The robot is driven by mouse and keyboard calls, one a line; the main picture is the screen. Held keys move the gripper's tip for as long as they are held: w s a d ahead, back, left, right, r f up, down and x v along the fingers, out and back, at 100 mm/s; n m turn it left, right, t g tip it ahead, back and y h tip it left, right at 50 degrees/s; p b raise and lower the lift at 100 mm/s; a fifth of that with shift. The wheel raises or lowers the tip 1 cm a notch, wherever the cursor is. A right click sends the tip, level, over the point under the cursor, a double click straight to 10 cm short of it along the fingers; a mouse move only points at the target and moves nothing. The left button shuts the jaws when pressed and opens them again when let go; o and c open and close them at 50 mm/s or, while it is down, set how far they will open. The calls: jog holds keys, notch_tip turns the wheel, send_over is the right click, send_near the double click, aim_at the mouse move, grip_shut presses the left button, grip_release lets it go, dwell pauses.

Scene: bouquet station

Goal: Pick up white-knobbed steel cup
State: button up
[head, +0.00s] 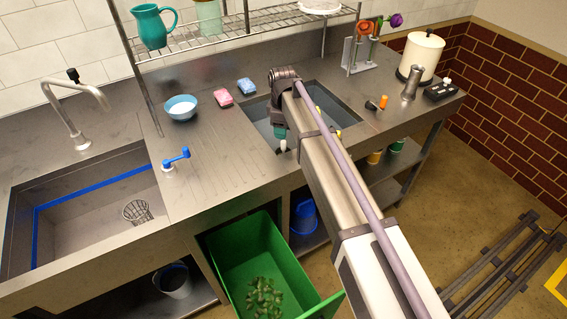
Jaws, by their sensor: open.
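My gripper (281,133) points down at the left side of the grey basin in the counter, mostly hidden by my own arm. It is open. A small white tip (283,145) shows just below it. I cannot tell whether this is the white knob of the steel cup or part of the gripper. No steel cup body can be made out there. A steel cylinder (410,83) stands upright at the right of the counter, well apart from my gripper. I see no clear white knob on it.
The grey basin (258,126) lies under my arm. A wire shelf (225,38) hangs behind. A green bin (258,250) stands below. The counter left of the basin is mostly clear.

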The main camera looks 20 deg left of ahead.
aim_at(283, 141)
notch_tip(283, 141, down, 7)
jog(key=b, duration=0.5)
jog(key=shift+s+d+b, duration=0.15)
jog(key=shift+b, duration=0.15)
jog(key=shift+r, duration=0.2)
grip_shut()
